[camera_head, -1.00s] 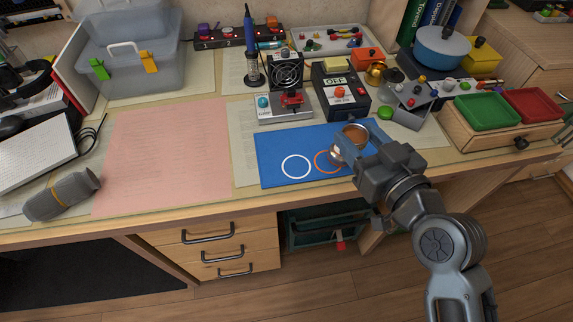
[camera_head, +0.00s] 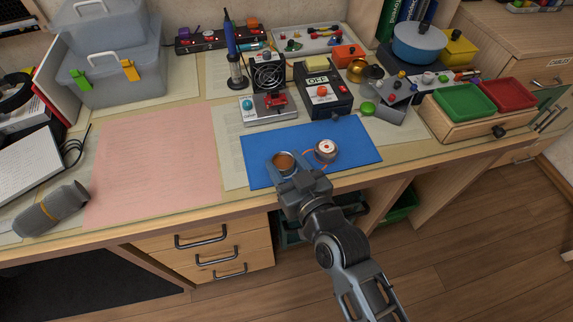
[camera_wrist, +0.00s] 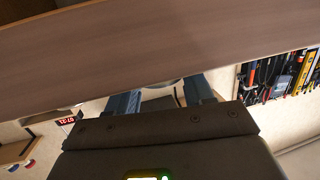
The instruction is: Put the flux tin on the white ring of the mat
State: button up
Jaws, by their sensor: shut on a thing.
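The flux tin (camera_head: 283,160), a small round tin with a brown top face, is in my gripper (camera_head: 285,169) above the left part of the blue mat (camera_head: 352,134). My gripper is shut on it from the near side. The white ring is hidden under the tin and gripper, so I cannot tell how well they line up or whether the tin touches the mat. In the wrist view, my two fingers (camera_wrist: 160,98) show with only a sliver of a grey rim between them.
The pink sheet (camera_head: 150,165) at left is clear.

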jog(key=shift+f, duration=0.15)
jog(key=o, duration=1.1)
jog(key=shift+c, duration=0.2)
jog(key=shift+r, duration=0.3)
jog(key=b+v, duration=0.1)
jog(key=v, duration=1.1)
jog(key=shift+f, duration=0.15)
